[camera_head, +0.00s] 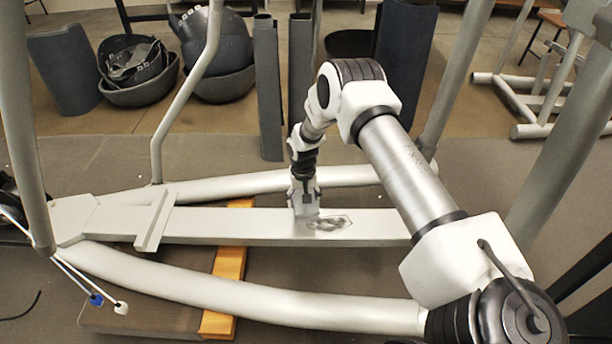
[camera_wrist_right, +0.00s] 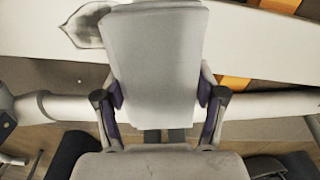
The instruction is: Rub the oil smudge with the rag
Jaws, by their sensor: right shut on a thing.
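The oil smudge (camera_head: 330,223) is a dark patch inside a thin outline on the pale flat beam (camera_head: 230,224) of the elliptical machine. My right gripper (camera_head: 304,186) points down at the beam, just left of the smudge. In the right wrist view, my right gripper (camera_wrist_right: 160,95) is shut on the rag (camera_wrist_right: 155,55), a pale grey folded pad. The rag (camera_head: 306,212) looks low over or on the beam; contact is unclear. The smudge also shows in the wrist view (camera_wrist_right: 86,26), beside the rag and partly hidden by it. My left gripper is not in view.
Curved pale tubes (camera_head: 250,300) run along both sides of the beam, and upright tubes rise at left and right. An orange strip (camera_head: 226,275) crosses beneath. Dark bins (camera_head: 140,90) and grey panels (camera_head: 268,90) stand behind. The beam's left part is mostly clear.

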